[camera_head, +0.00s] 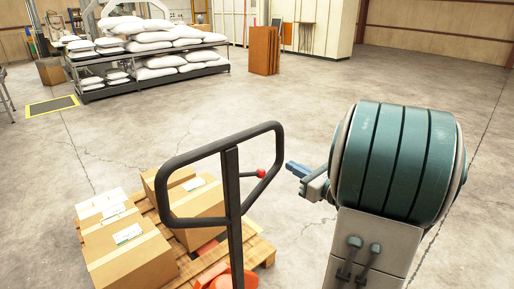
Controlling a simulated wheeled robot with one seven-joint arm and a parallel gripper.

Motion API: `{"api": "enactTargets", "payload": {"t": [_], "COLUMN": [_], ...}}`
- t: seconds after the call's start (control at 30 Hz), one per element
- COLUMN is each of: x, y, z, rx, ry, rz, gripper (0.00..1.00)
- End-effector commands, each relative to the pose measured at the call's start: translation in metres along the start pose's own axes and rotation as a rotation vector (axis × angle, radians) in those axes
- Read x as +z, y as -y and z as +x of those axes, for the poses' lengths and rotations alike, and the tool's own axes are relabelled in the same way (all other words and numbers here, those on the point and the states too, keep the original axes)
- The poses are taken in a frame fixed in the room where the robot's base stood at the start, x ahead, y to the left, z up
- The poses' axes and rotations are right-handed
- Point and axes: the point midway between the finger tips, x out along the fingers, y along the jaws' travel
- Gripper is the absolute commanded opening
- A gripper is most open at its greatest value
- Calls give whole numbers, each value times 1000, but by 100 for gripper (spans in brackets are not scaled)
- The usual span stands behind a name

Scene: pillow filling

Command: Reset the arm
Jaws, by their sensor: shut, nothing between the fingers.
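My arm stands at the right of the head camera view, with a large teal-banded joint (398,160) on a grey link. My gripper (290,168) points left from behind that joint, and only its small blue-grey end shows. Its fingers look together and hold nothing. The gripper is in the air just right of the pallet jack's black handle (228,170), with a small gap between them in the picture. The rest of the arm behind the joint is hidden.
A wooden pallet (256,250) with several cardboard boxes (130,250) is at the lower left, by the pallet jack. White pillows (150,37) lie on a rack (92,93) at the back left. Brown panels (264,50) stand at the back. The concrete floor (240,115) between is clear.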

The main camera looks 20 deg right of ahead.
Motion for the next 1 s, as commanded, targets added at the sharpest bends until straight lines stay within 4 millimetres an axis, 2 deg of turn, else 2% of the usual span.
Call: {"api": "enactTargets", "payload": {"t": [0.2, 0.27, 0.37, 0.4, 0.47, 0.5, 0.6, 0.7, 0.83, 1.0], "x": [0, 0, -5, -9, -15, -20, -34, -48, -64, -78], "y": [-1, -22, -70, -93, -126, -147, -190, -224, -250, -259], "z": [1, 7, 16, 18, 17, 14, 0, -19, -48, -81], "rx": [4, 71, 231, 310, 430, 510, 705, 894, 1129, 1410], "ry": [-2, -34, -111, -146, -197, -230, -298, -352, -400, -425], "rz": [-3, -48, -165, -228, -333, -409, -608, -825, -1130, -1567], "gripper": [0, 0, 0, 0, 0, 0, 0, 0, 0, 0]}}
